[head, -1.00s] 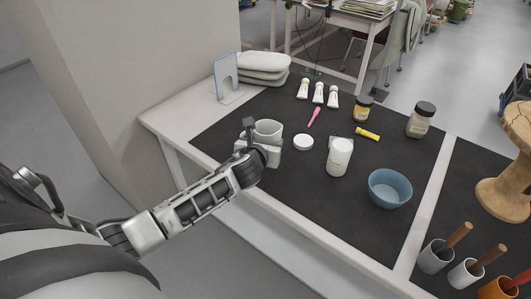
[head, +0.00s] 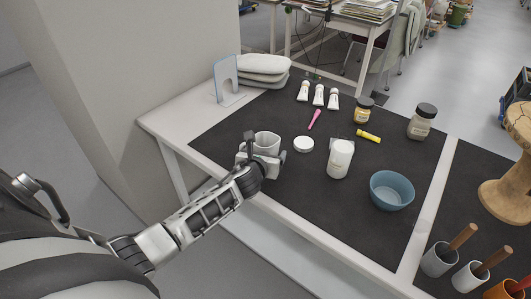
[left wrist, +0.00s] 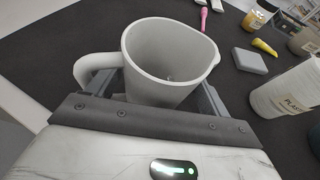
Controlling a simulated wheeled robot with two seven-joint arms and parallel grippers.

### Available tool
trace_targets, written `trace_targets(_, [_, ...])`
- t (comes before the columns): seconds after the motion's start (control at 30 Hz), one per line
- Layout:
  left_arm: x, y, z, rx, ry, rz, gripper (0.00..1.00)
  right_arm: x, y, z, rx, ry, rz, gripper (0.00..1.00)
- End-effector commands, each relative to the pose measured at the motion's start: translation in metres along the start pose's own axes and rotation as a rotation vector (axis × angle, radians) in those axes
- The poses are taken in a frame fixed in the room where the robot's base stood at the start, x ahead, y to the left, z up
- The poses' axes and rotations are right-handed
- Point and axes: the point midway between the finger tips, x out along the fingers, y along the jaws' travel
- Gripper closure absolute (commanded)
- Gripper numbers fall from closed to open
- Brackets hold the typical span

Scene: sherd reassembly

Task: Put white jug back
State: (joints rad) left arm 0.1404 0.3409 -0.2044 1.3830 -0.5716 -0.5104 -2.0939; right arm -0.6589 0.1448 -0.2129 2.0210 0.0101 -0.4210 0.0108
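The white jug (head: 267,142) is upright near the left front of the dark mat. In the left wrist view the jug (left wrist: 165,62) shows its open, empty-looking mouth, a handle on the left and a spout on the right. My left gripper (head: 265,150) has one finger on each side of the jug's body, the left one between handle and body. It looks shut on the jug. The jug's base is hidden by the gripper, so I cannot tell whether it touches the mat. My right gripper is not in view.
A pink tool (head: 314,119) and white tubes (head: 318,96) lie farther back. A bookend (head: 226,80) stands at the back left.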

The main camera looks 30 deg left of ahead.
Motion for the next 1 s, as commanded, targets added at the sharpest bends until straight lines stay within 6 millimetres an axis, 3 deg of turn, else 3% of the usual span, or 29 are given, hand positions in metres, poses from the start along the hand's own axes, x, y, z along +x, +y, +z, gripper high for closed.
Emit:
trace_targets(0.37, [-0.009, 0.001, 0.004, 0.002, -0.001, 0.0, 0.2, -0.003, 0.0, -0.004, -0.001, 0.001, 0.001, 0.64])
trace_targets(0.8, [-0.097, 0.0, 0.003, 0.001, 0.001, -0.002, 0.2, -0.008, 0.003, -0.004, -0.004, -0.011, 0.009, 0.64])
trace_targets(1.0, [-0.118, 0.0, 0.002, -0.003, 0.001, 0.0, 0.2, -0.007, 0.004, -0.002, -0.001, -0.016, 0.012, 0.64])
